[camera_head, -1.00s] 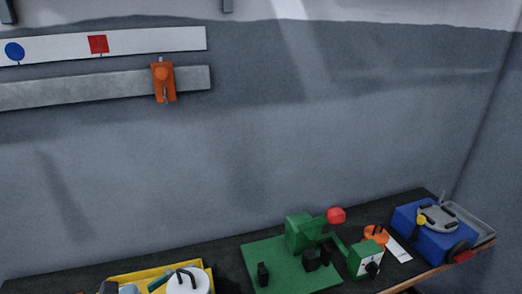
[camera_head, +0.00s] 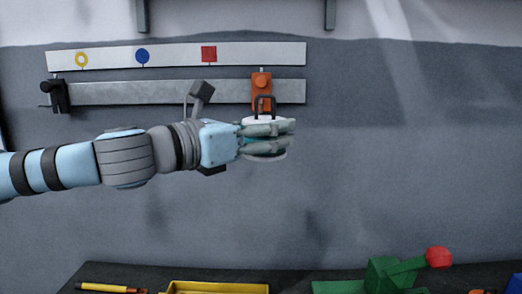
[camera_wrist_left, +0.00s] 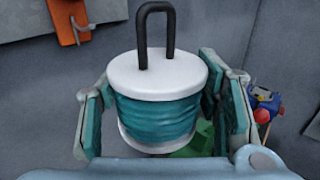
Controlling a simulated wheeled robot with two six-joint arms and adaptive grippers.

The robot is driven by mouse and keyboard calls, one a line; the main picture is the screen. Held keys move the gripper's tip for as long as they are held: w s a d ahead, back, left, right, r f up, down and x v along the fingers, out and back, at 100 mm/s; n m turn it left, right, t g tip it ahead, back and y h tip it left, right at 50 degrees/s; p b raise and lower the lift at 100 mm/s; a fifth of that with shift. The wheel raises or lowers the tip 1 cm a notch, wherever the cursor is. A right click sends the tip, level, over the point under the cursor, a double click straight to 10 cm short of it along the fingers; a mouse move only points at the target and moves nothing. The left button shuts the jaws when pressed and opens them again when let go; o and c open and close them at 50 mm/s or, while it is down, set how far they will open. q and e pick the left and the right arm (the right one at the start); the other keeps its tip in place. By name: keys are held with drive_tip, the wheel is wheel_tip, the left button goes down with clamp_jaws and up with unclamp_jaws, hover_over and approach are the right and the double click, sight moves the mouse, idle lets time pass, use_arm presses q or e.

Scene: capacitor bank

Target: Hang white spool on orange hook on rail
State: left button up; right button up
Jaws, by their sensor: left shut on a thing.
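The white spool (camera_wrist_left: 155,72) has white end discs, teal winding and a dark wire loop standing up on top. In the head view the spool (camera_head: 264,121) is upright just below the orange hook (camera_head: 262,92), its loop overlapping the lower part of the hook. My left gripper (camera_head: 292,140) is shut around the spool's sides; its fingers show on both sides in the wrist view. The orange hook (camera_wrist_left: 68,20) is at the upper left there, apart from the loop. The hook is mounted on the grey rail (camera_head: 170,92). My right gripper is not seen.
A white strip (camera_head: 105,57) with a yellow ring, blue disc and red square runs above the rail. A black clamp (camera_head: 58,95) sits at the rail's left end. Below are a yellow tray (camera_head: 218,288) and a green fixture (camera_head: 385,274) with a red knob. The wall right of the hook is clear.

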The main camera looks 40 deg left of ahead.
use_arm(q)
drive_tip(key=shift+s+a+r+y, duration=0.25)
drive_tip(key=shift+s+a+y, duration=0.05)
drive_tip(key=shift+s, duration=0.15)
drive_tip(key=shift+w+a+n, duration=0.1)
drive_tip(key=shift+a+n, duration=0.05)
drive_tip(key=shift+n, duration=0.15)
drive_tip(key=shift+w+a+f+p, duration=0.1)
drive_tip(key=shift+w+a+p, duration=0.2)
drive_tip(key=shift+w, duration=0.3)
drive_tip(key=shift+w+a+f+p, duration=0.1)
drive_tip(key=shift+w+a+p, duration=0.1)
drive_tip(key=shift+w+a, duration=0.3)
drive_tip(key=w+a+f+p, duration=0.1)
drive_tip(key=w+a+p, duration=0.4)
drive_tip(key=p, duration=0.5)
drive_tip(key=shift+w+f+p, duration=0.3)
drive_tip(key=shift+w+p, duration=0.1)
drive_tip(key=shift+w, duration=0.55)
drive_tip(key=o, duration=1.6)
drive_tip(key=shift+w, duration=0.1)
drive_tip(key=shift+o, duration=0.2)
drive_tip(key=shift+a+f, duration=0.1)
drive_tip(key=shift+a, duration=0.05)
